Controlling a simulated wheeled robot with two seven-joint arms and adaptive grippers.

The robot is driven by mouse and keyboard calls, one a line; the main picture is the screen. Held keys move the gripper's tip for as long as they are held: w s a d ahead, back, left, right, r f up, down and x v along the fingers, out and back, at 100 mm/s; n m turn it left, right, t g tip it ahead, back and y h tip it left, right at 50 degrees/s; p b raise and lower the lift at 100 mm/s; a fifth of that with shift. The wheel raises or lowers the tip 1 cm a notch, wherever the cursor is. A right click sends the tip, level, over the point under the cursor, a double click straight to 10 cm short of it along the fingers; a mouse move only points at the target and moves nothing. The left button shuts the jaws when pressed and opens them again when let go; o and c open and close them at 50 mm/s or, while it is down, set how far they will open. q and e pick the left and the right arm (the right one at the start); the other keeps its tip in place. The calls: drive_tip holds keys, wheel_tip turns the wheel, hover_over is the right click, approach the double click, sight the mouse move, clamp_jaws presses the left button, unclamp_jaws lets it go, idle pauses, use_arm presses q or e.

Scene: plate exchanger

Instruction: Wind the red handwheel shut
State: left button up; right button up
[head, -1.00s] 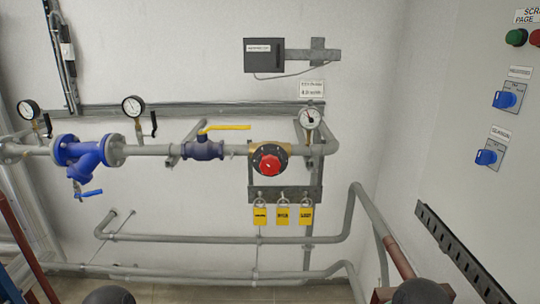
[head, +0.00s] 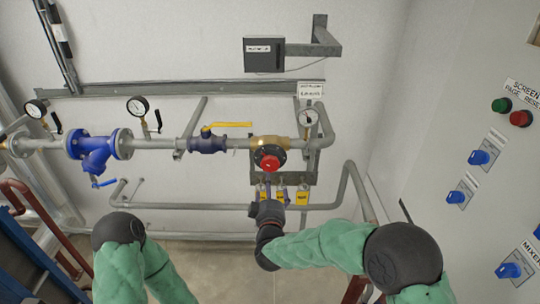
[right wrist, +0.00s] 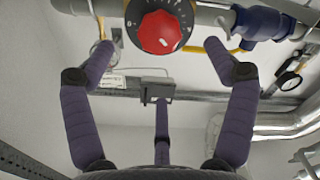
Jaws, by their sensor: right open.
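The red handwheel (head: 269,164) sits on a black and brass valve in the grey pipe, in the middle of the head view. It also shows at the top of the right wrist view (right wrist: 160,32), with a black dial plate behind it. My right gripper (head: 269,190) is just below the handwheel in the head view. In the right wrist view its fingers (right wrist: 159,48) are spread wide, one on either side of the handwheel and apart from it, with nothing between them. My left arm shows only in part at the bottom left; its gripper is out of view.
Yellow padlocks (head: 303,196) hang on a bracket under the valve, close to my right gripper. A yellow-levered valve (head: 208,143) and a blue strainer (head: 92,152) are to the left. A pressure gauge (head: 309,117) is to the right. A switch panel (head: 490,160) bounds the right side.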

sight(270, 166)
drive_tip(key=w, duration=0.3)
drive_tip(key=w+p, duration=0.1)
drive_tip(key=w, duration=0.7)
drive_tip(key=shift+r, duration=0.4)
drive_tip(key=shift+c, duration=0.3)
drive_tip(key=c, duration=1.1)
